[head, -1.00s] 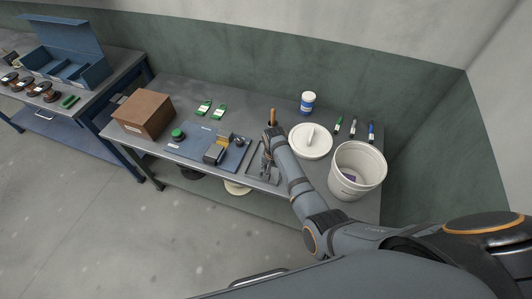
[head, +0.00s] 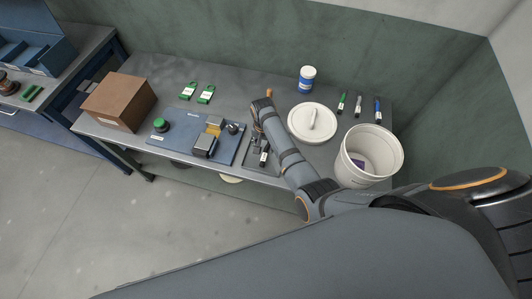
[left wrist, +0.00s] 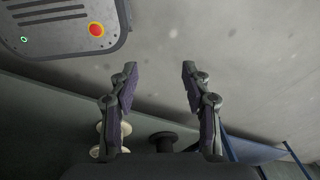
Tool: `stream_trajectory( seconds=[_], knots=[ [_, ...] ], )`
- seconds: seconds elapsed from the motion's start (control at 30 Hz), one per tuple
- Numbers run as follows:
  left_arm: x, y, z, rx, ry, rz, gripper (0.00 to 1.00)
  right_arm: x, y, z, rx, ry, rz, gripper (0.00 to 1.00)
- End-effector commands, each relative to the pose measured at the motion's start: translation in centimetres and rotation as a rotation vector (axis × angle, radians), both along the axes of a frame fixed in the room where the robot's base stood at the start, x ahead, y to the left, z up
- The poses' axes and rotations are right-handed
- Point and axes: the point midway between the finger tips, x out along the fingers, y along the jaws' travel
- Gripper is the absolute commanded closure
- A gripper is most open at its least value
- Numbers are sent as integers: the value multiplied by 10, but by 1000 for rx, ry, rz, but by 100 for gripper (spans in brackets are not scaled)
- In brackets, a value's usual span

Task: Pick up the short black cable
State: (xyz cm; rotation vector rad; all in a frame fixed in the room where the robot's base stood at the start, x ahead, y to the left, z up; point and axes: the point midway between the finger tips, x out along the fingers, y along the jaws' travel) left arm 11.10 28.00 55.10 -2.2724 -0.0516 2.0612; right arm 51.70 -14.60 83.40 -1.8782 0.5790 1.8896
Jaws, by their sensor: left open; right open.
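I cannot make out a short black cable for certain in any view. A small black piece with a white label (head: 264,157) lies in or over the shallow grey tray (head: 250,157) at the table's front edge; I cannot tell what it is. My right gripper (head: 258,143) is over this tray, partly hidden by my right arm; it is open. My left gripper (left wrist: 157,72) is open and empty in the left wrist view, over the floor and away from the tabletop.
A blue board (head: 175,142) with a clamp device (head: 206,142) lies left of the tray. A brown box (head: 120,102), green tags (head: 206,94), white lid (head: 312,123), white bucket (head: 347,168), blue-white jar (head: 307,79) and several markers (head: 358,105) share the table.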

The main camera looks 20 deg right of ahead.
Motion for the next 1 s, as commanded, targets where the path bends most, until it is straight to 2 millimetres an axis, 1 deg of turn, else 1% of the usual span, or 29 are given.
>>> stream_trajectory(
  seconds=[0.03, 0.07, 0.1, 0.17, 0.27, 0.4, 0.5, 0.63, 0.77, 0.87, 1.0],
  knots=[
    [14, 0, 3, -1, -21, -1, 52, 0, 0, 1, 0, 0, 0, 53],
    [19, 0, 2, -1, -30, -1, 52, 0, 0, 1, 0, 0, 0, 53],
    [24, 0, 0, 0, -36, -2, 52, 0, 0, -1, 0, 0, 0, 53],
    [25, 0, -6, 0, -37, -1, 52, 0, 0, -7, 1, 1, 0, 53],
    [13, 0, -25, -1, -20, -1, 52, 1, -1, -21, 0, 0, 0, 53],
    [-13, 0, -56, 0, 19, 0, 52, 1, -3, -43, 1, -1, 0, 53],
    [-19, 0, -69, 0, 29, 1, 52, 1, -3, -53, 1, -1, 0, 53],
    [-14, -1, -68, 0, 22, 2, 52, 1, -3, -51, 1, -1, 0, 53],
    [-2, -1, -65, -1, 3, 0, 52, 1, -3, -49, 1, -1, 0, 53],
    [4, -1, -64, -1, -8, 0, 52, 1, -3, -49, 0, 0, 0, 66],
    [4, -1, -64, -1, -8, 0, 52, 1, -3, -49, 0, 0, 0, 85]
  ],
)
